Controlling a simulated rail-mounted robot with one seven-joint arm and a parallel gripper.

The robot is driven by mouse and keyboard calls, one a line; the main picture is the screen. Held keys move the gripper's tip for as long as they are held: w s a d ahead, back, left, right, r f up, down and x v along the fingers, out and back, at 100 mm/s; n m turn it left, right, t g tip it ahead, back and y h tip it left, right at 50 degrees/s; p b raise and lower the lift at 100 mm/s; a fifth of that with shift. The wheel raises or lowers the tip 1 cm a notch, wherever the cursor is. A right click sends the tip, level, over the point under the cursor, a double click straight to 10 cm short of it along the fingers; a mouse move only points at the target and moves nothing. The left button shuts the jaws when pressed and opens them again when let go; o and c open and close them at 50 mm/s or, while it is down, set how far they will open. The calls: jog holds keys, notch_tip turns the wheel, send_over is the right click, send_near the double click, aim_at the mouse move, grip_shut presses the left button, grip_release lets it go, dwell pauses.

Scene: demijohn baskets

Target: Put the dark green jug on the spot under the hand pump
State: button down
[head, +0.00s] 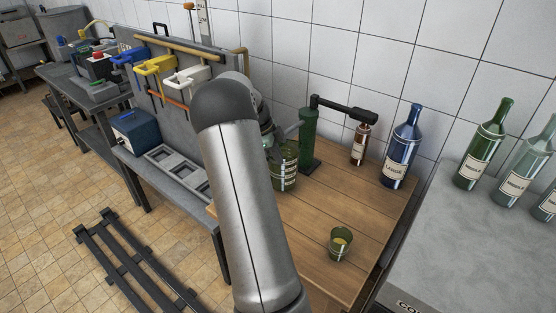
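A dark green jug (285,172) with a pale label stands upright, as far as I can see, at the back left of the wooden table (315,218). My arm hides its left side. The hand pump (308,138) has a green post and a black handle reaching right; it stands just right of the jug. The spot under the pump cannot be made out. My gripper (274,142) is at the jug's upper left, mostly behind my arm. Its fingers are too hidden to show whether they touch or grip the jug.
A small brown bottle (359,147), a blue bottle (401,150) and a green cup (340,243) stand on the table. Green bottles (482,150) stand on the grey counter (450,245) at right. A tool bench (185,130) is at left. The table's middle is clear.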

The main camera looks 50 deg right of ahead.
aim_at(279, 168)
jog(key=shift+f, duration=0.95)
jog(key=c, duration=2.1)
grip_release()
jog(key=shift+f, duration=0.2)
jog(key=o, duration=0.5)
jog(key=shift+c, duration=0.2)
jog(key=shift+r, duration=0.1)
